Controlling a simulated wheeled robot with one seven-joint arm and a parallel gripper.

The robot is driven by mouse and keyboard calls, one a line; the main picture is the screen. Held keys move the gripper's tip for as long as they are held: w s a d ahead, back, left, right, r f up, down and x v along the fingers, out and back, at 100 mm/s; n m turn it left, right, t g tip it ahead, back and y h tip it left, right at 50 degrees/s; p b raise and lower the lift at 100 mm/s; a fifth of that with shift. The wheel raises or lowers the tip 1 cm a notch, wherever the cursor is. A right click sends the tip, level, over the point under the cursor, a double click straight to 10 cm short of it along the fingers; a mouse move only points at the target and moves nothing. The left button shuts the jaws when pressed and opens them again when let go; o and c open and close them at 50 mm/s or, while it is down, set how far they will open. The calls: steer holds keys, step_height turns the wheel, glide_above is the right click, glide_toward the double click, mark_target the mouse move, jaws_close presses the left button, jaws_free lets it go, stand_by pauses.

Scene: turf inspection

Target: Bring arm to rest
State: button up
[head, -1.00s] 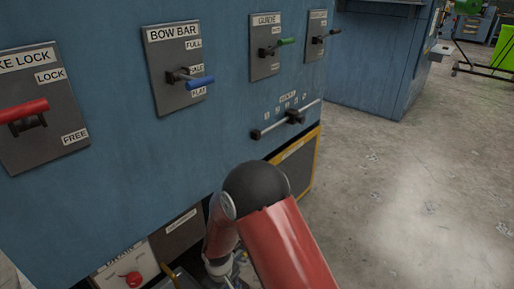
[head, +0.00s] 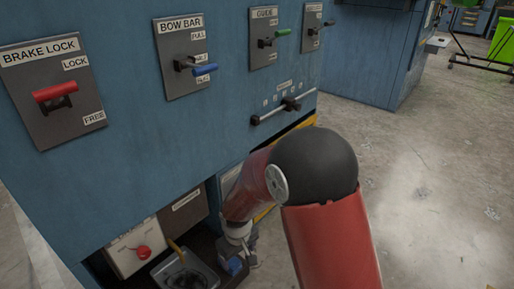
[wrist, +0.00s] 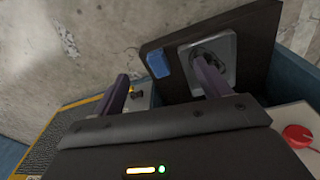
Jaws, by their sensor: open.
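My arm reaches down in front of the blue machine (head: 140,150), its red and black links at the lower middle of the head view. My gripper (wrist: 165,88) shows in the wrist view with its two purple fingers apart and nothing between them. In the head view the hand is low by the machine's lower opening, and its fingers are hard to make out. Beyond the fingers in the wrist view is a dark tray (wrist: 258,45) with a metal basin and a blue block (wrist: 158,64). I cannot tell whether the right finger touches the tray.
The machine front carries a red brake lock lever (head: 55,92), a blue bow bar lever (head: 204,70), a green guide lever (head: 282,33) and a slider (head: 283,110). A red knob (head: 143,252) sits low left. Open concrete floor (head: 430,200) lies to the right.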

steer(key=d+r+m+t+p, duration=0.1)
steer(key=d+r, duration=0.2)
steer(key=r, duration=0.3)
steer(key=d+r+m, duration=0.1)
steer(key=d+r, duration=0.3)
steer(key=r, duration=0.3)
steer(key=s+d+r+m+t+p, duration=0.1)
steer(key=s+d+r+m, duration=0.2)
steer(key=s+d+r, duration=0.4)
steer(key=s+d+r+m+t+p, duration=0.2)
steer(key=s+d+r, duration=0.4)
steer(key=s+r, duration=0.4)
steer(key=shift+s+d+r+m+p, duration=0.3)
steer(key=shift+d+r+m, duration=0.1)
steer(key=shift+m, duration=0.1)
